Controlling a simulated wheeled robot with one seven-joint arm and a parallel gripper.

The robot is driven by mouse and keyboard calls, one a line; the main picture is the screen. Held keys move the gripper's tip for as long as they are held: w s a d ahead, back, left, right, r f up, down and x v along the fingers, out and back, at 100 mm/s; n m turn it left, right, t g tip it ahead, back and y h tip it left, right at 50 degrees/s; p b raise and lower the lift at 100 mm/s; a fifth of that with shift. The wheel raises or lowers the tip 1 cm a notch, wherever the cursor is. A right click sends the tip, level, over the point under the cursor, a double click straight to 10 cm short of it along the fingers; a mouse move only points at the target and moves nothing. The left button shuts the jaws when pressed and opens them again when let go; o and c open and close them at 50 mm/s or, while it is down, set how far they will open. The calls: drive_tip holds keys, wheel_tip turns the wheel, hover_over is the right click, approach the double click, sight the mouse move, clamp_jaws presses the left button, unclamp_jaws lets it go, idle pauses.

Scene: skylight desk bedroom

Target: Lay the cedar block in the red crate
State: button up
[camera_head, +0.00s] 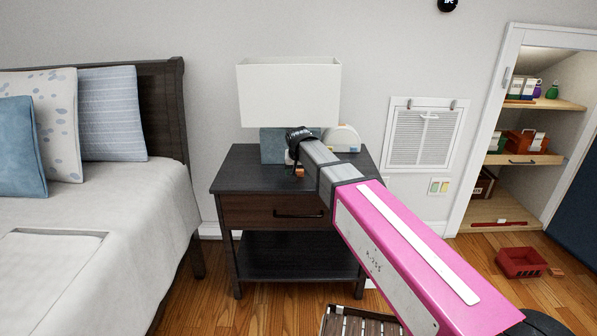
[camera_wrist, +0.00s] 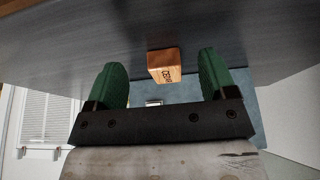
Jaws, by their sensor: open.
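The cedar block (camera_wrist: 165,66) is a small orange-brown wooden block with dark lettering on its face. It sits on the dark nightstand top. A small orange bit of it shows beside my gripper in the head view (camera_head: 299,172). My gripper (camera_wrist: 161,72) is open, with its two green fingers apart. In the wrist view the block appears in the gap between the fingers, touching neither. In the head view my gripper (camera_head: 297,158) is low over the nightstand, partly hidden by its own wrist. The red crate (camera_head: 521,262) stands on the floor at the far right and looks empty.
The nightstand (camera_head: 240,176) also bears a lamp with a white shade (camera_head: 288,92) and a pale rounded object (camera_head: 343,137). A bed (camera_head: 90,230) is at left. An open shelf niche (camera_head: 535,150) is at right. A slatted wooden thing (camera_head: 355,322) is at the bottom.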

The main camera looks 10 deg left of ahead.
sight(298, 171)
drive_tip(key=w, duration=0.3)
drive_tip(key=shift+w+a, duration=0.1)
drive_tip(key=shift+a, duration=0.25)
drive_tip(key=w, duration=0.1)
drive_tip(key=w+a, duration=0.1)
drive_tip(key=w, duration=0.1)
drive_tip(key=shift+w+f, duration=0.15)
drive_tip(key=shift+w, duration=0.05)
drive_tip(key=x, duration=0.2)
drive_tip(key=shift+s+d+f, duration=0.1)
drive_tip(key=shift+d+f, duration=0.05)
drive_tip(key=shift+f, duration=0.15)
drive_tip(key=c, duration=1.1)
drive_tip(key=shift+o, duration=0.2)
drive_tip(key=shift+r, duration=0.15)
